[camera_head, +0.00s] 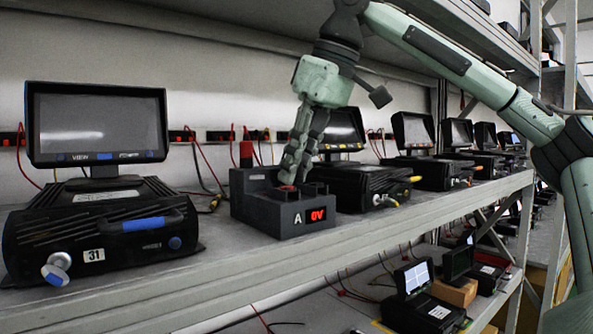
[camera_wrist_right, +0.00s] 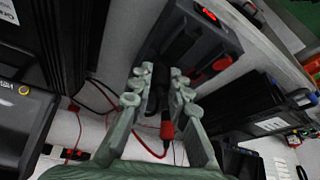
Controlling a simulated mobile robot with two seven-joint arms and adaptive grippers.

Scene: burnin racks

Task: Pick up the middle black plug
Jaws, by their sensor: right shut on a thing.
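My right gripper (camera_head: 290,176) reaches down onto the dark box marked "A" (camera_head: 262,218), whose red display reads 0V. In the right wrist view its two green fingers (camera_wrist_right: 160,76) close on a narrow dark piece, which I take to be the middle black plug (camera_wrist_right: 160,88). The fingers hide most of the plug in the head view, and I cannot tell whether it is seated in the box. A red plug (camera_head: 246,154) stands upright at the back left of the box. It also shows in the right wrist view (camera_wrist_right: 167,130). My left gripper is not in view.
Unit 31 (camera_head: 100,235) with a screen (camera_head: 97,125) stands on the shelf to the left. Another unit (camera_head: 360,185) sits close to the right of the box. Red and black cables run behind. A shelf (camera_head: 235,20) hangs above.

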